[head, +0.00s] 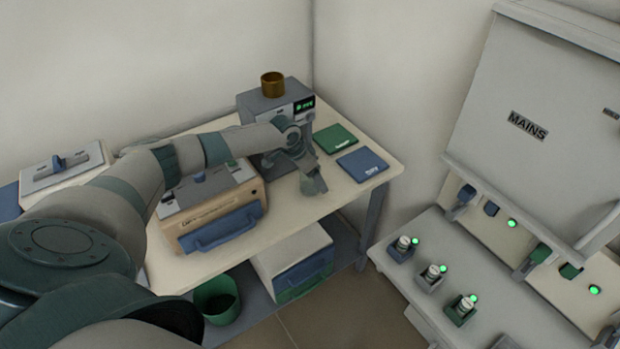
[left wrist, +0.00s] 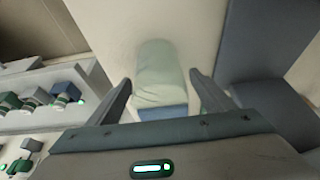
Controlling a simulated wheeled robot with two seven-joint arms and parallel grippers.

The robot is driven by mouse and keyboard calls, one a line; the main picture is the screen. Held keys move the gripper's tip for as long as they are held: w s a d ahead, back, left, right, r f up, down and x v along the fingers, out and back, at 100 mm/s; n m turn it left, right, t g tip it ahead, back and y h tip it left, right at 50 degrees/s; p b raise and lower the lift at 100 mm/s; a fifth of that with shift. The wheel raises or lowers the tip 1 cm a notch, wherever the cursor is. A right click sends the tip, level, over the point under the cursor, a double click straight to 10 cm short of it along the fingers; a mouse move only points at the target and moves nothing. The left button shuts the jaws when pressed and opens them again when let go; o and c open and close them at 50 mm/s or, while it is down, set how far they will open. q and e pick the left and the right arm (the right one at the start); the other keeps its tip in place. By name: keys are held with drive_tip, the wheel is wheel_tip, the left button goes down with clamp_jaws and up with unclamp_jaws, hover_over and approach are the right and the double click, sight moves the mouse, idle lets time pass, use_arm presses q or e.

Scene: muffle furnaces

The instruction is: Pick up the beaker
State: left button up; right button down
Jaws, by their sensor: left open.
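A pale, see-through greenish beaker (left wrist: 158,72) shows in the left wrist view, ahead of and between the two fingers. My left gripper (left wrist: 162,100) is open, with a finger on each side of the beaker's near end. I cannot tell whether either finger touches it. In the head view my left gripper (head: 313,186) is low over the front right part of the table (head: 342,190), and I cannot make out the beaker apart from the gripper there. My right gripper is not in view.
A grey device (head: 258,104) with a green display carries a brown cup (head: 273,85). Green (head: 335,138) and blue (head: 362,164) mats lie at the table's right. A beige-and-blue furnace (head: 215,212) stands left of the gripper. A mains panel (head: 540,130) stands at the right.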

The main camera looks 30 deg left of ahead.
use_arm(q)
drive_tip(key=shift+w+d+f, duration=0.1)
drive_tip(key=shift+w+f, duration=0.1)
drive_tip(key=shift+f, duration=0.4)
drive_tip(key=c, duration=1.2)
drive_tip(key=shift+o, duration=0.2)
drive_tip(key=shift+r, duration=0.15)
